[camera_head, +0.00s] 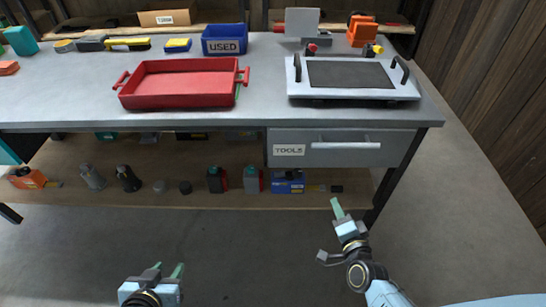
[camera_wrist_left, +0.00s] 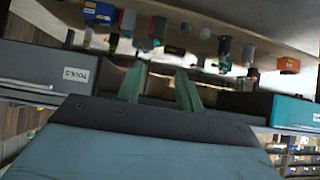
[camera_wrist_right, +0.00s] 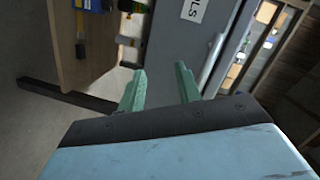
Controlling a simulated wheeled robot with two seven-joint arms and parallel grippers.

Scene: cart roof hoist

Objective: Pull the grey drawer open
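The grey drawer (camera_head: 395,147) hangs under the right end of the bench, with a TOOLS label and a pale bar handle (camera_head: 345,145). Its front looks flush under the bench edge. It also shows upside down in the left wrist view (camera_wrist_left: 75,58) and partly, sideways, in the right wrist view (camera_wrist_right: 178,45). My right gripper (camera_head: 338,206) is in front of and below the drawer, apart from the handle. Its fingers are open and empty in the right wrist view (camera_wrist_right: 160,82). My left gripper (camera_head: 167,269) is low at front left, open and empty, away from the drawer.
A red tray (camera_head: 178,103) and a white tray with black handles (camera_head: 349,92) stand on the bench. A blue USED bin (camera_head: 225,39) is behind. The lower shelf (camera_head: 110,192) holds several bottles and tools. A bench leg (camera_head: 391,184) stands right of the drawer. Floor in front is clear.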

